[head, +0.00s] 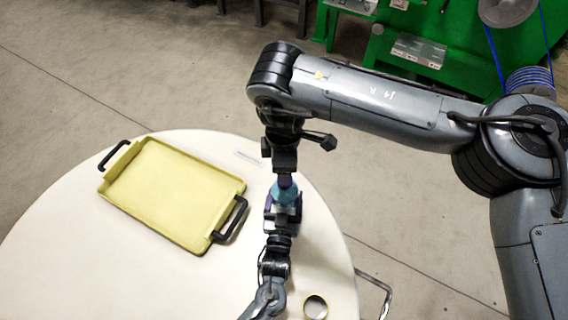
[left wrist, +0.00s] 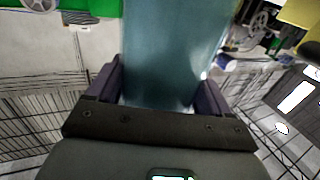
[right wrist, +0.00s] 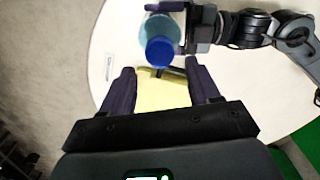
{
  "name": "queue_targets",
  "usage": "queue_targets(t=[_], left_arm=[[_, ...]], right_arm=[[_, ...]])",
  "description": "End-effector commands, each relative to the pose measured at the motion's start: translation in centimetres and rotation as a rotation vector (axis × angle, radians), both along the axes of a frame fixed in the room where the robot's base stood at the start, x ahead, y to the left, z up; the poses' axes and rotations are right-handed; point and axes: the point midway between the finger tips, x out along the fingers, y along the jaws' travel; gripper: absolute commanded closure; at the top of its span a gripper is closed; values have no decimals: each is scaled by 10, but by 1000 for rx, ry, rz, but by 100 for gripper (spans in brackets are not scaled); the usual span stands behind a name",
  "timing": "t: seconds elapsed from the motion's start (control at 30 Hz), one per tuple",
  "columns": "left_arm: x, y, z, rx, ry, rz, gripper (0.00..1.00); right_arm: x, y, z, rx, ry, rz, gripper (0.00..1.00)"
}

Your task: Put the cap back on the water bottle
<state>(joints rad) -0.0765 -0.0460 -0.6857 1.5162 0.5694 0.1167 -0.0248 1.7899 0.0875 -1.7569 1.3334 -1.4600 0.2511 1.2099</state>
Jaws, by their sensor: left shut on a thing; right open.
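The teal water bottle (head: 287,194) is upright above the white round table in the head view, partly covered by my grippers. It fills the middle of the left wrist view (left wrist: 172,55), between the fingers. My left gripper (head: 280,211) is shut on the bottle's body. In the right wrist view, a blue cap (right wrist: 160,52) shows at the bottle's upper end, facing the camera; I cannot tell whether it is tight. My right gripper (right wrist: 160,68) is open above the bottle, pointing down, with its fingertips to either side of the cap and no visible contact.
A yellow tray (head: 128,157) with black handles lies on the left of the table (head: 120,270). Green machinery (head: 450,40) stands at the back right.

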Motion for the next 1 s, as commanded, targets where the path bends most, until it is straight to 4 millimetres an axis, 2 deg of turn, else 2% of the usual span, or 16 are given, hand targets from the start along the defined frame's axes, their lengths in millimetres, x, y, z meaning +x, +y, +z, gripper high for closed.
queue_targets(t=[0.17, 0.37, 1.0], left_arm=[[0, 0, 0, 0, 0, 0, 100], [0, 0, 0, 0, 0, 0, 100], [0, 0, 0, 0, 0, 0, 100]], right_arm=[[0, 0, 0, 1, 2, 73, 39], [-3, 3, 0, 14, 15, 334, 39], [-18, 12, -3, 111, 20, 1735, 39]])
